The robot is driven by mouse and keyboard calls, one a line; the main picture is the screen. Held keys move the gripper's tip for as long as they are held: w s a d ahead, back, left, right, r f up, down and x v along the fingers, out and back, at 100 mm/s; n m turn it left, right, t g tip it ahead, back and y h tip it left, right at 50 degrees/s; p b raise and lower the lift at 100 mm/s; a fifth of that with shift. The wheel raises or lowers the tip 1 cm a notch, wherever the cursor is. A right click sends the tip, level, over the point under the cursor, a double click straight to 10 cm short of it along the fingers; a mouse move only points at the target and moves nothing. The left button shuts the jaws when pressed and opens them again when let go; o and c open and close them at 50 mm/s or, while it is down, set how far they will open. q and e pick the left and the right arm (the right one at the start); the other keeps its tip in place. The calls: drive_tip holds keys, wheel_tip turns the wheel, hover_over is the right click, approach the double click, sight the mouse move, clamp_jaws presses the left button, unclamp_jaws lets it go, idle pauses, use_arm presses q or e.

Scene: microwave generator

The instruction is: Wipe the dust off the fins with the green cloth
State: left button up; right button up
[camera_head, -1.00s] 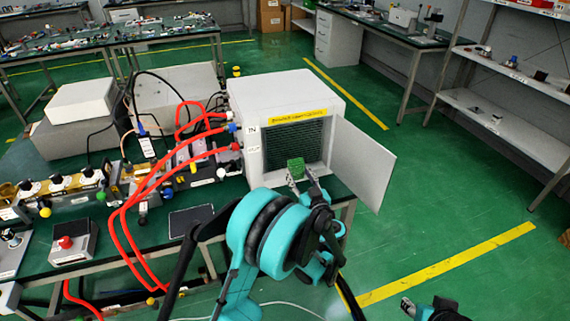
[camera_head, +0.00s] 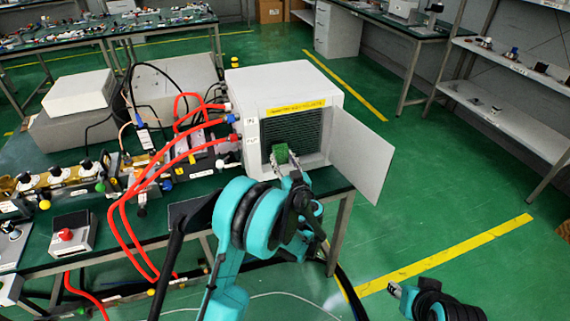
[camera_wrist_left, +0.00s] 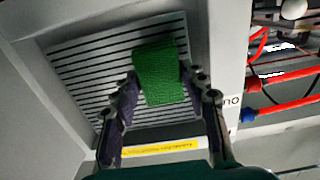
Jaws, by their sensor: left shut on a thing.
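The green cloth (camera_head: 280,153) is a small folded block held at the tip of my left gripper (camera_head: 287,166). In the left wrist view the green cloth (camera_wrist_left: 160,74) sits between the two fingers of my left gripper (camera_wrist_left: 160,100), which is shut on it. The fins (camera_head: 292,137) are dark slats inside the open front of the white box (camera_head: 288,86); in the wrist view the fins (camera_wrist_left: 95,75) lie behind the cloth. Whether the cloth touches them is hard to tell. My right gripper (camera_head: 394,290) is at the lower right, away from the box; its fingers are too small to read.
The box's white door (camera_head: 362,155) stands open to the right. Red hoses (camera_head: 180,155) run from the box's left side across the bench. A red-button box (camera_head: 68,236) stands at the bench's front left. The floor to the right is clear.

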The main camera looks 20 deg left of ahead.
use_arm(q)
drive_tip(key=shift+x, duration=1.05)
idle(0.6)
drive_tip(key=shift+d, duration=0.1)
drive_tip(key=w+d, duration=0.2)
drive_tip(key=d, duration=0.1)
drive_tip(key=shift+w, duration=0.2)
drive_tip(key=shift+s, duration=0.1)
drive_tip(key=shift+s+a, duration=0.5)
drive_tip(key=shift+a, duration=0.35)
drive_tip(key=shift+s+a, duration=0.45)
drive_tip(key=shift+a, duration=0.4)
drive_tip(key=shift+s, duration=0.1)
